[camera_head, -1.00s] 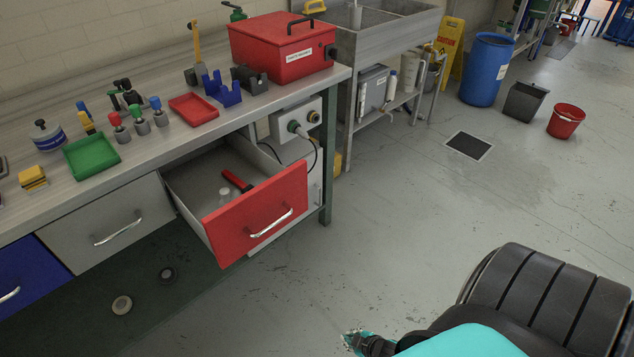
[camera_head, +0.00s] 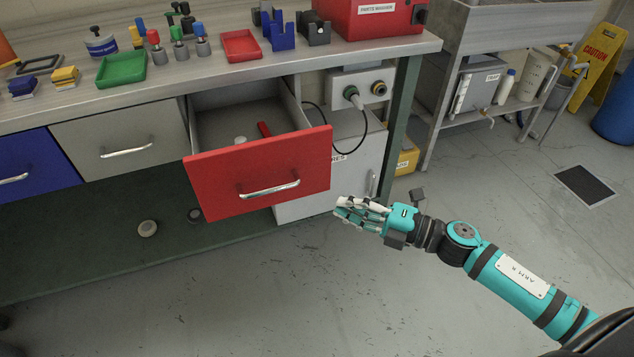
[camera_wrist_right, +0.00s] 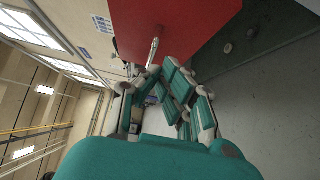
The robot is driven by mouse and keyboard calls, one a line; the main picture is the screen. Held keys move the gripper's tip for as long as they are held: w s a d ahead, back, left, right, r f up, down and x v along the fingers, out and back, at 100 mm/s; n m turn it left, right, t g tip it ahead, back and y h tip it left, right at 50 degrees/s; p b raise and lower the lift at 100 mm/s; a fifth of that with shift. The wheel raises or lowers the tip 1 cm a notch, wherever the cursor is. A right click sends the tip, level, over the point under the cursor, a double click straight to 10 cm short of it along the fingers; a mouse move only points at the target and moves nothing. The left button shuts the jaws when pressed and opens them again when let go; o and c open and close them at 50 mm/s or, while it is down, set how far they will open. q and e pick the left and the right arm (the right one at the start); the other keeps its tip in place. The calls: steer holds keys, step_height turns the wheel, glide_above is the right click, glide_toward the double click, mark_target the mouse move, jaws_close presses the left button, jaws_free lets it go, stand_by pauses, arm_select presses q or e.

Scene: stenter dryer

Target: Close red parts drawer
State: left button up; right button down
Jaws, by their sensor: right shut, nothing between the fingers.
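The red parts drawer (camera_head: 258,172) stands pulled out from under the workbench, with its metal handle (camera_head: 269,190) on the front. A red-handled thing (camera_head: 264,129) and a small pale piece lie inside it. My right gripper (camera_head: 340,208) is shut and empty, just right of the drawer front's lower right corner in the head view. In the right wrist view the red front (camera_wrist_right: 185,25) and its handle (camera_wrist_right: 154,50) lie beyond the fingers (camera_wrist_right: 165,85). I cannot tell how large the gap is. My left gripper is not in view.
The bench top (camera_head: 205,78) holds a green tray (camera_head: 122,70), a red tray (camera_head: 240,45) and a red box (camera_head: 372,18). A grey drawer (camera_head: 122,140) and a blue drawer (camera_head: 35,165) look shut. A bench leg (camera_head: 400,115) and a cable stand right of the red drawer. The floor in front is clear.

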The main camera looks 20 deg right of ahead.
mark_target(313, 182)
steer(key=w+a, duration=0.1)
steer(key=w, duration=0.1)
steer(key=w+a, duration=0.2)
steer(key=w, duration=0.1)
steer(key=w+a, duration=0.1)
steer(key=w, duration=0.2)
steer(key=shift+w+a, duration=0.25)
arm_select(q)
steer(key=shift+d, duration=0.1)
